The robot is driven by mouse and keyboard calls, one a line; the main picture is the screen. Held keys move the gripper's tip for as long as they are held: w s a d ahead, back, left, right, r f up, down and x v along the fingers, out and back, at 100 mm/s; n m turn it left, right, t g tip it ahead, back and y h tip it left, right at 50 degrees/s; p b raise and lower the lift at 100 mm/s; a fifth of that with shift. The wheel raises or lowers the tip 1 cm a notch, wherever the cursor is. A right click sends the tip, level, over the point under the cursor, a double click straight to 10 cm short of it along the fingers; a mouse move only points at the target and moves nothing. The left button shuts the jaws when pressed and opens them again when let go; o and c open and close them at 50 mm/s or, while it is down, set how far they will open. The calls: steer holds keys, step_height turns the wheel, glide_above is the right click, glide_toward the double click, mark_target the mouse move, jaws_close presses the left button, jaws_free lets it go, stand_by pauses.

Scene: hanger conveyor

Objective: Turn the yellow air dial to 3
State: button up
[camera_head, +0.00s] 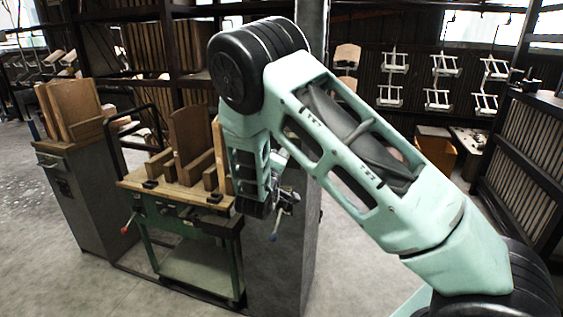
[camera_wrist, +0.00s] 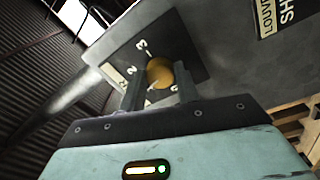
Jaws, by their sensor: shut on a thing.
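The yellow air dial (camera_wrist: 160,72) shows in the wrist view on a dark plate (camera_wrist: 180,45) with pale numerals, on a grey panel. The numerals 2 and 3 stand up and left of the dial. My gripper (camera_wrist: 160,84) has one finger on each side of the dial and is shut on it. Part of the dial's lower side is hard to make out between the fingers, so its pointer setting cannot be told. In the head view my gripper (camera_head: 268,210) is at the grey cabinet (camera_head: 283,265), and my arm hides the dial.
A green-framed work table (camera_head: 165,190) with wooden pieces stands left of the cabinet. A blue-tipped lever (camera_head: 274,236) sticks out near my gripper. White racks (camera_head: 440,80) hang at the back right. Open floor lies at the front left.

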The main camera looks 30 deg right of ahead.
steer(key=m+g+b, duration=0.1)
steer(key=m+b, duration=0.5)
steer(key=m, duration=0.4)
steer(key=m+b, duration=0.6)
steer(key=m, duration=0.5)
steer(key=shift+w+a+f+g, duration=0.1)
steer(key=shift+w+a+g, duration=0.1)
steer(key=shift+g, duration=0.2)
steer(key=shift+m, duration=0.3)
steer(key=o, duration=1)
steer(key=shift+c, duration=0.2)
steer(key=v, duration=1.7)
steer(key=shift+a, duration=0.2)
steer(key=shift+s+f, duration=0.1)
